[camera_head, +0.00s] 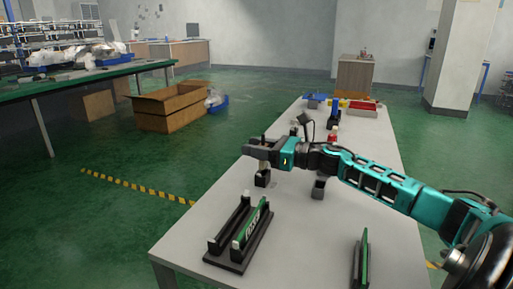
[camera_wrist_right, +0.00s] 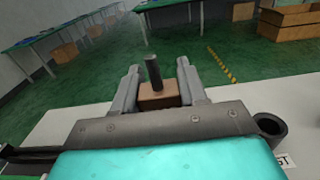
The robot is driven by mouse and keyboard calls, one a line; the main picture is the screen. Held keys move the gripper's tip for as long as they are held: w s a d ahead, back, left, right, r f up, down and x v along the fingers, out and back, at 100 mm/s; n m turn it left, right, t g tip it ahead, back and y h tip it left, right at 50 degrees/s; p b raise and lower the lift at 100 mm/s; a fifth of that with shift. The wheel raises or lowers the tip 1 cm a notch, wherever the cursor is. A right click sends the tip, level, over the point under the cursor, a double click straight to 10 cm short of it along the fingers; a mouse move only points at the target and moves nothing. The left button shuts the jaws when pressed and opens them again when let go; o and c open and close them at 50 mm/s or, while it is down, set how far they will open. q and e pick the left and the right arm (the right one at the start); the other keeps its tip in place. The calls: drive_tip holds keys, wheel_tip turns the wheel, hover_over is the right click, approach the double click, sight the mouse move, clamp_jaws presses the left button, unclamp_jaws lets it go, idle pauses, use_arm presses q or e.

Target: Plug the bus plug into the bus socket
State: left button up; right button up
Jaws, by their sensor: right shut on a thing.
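My right gripper (camera_head: 262,163) reaches in from the right over the white table, with its jaws pointing left. It is shut on a plug (camera_head: 262,179), whose dark block hangs below the fingers. In the right wrist view the plug (camera_wrist_right: 158,96) sits between the two fingers as a brownish block with a dark cylinder sticking up. A dark block (camera_head: 319,188) stands on the table under my right arm and may be the socket; I cannot tell for sure. My left gripper is not in view.
A black two-rail holder with a green board (camera_head: 240,237) stands at the table's front left. Another green board (camera_head: 364,258) stands upright at the front right. A dark ring-shaped part (camera_wrist_right: 270,127) is beside a label. Bins (camera_head: 362,107) and small items occupy the far end.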

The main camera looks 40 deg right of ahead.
sight(265, 164)
drive_tip(key=shift+b, duration=0.35)
idle(0.7)
drive_tip(key=shift+f, duration=0.3)
drive_tip(key=shift+f+b, duration=1.7)
drive_tip(key=shift+b, duration=0.1)
drive_tip(key=shift+a+f, duration=0.1)
drive_tip(key=shift+f, duration=0.25)
drive_tip(key=shift+r, duration=0.15)
drive_tip(key=shift+r+p, duration=0.8)
drive_tip(key=shift+r, duration=0.85)
drive_tip(key=shift+b, duration=0.55)
idle(0.6)
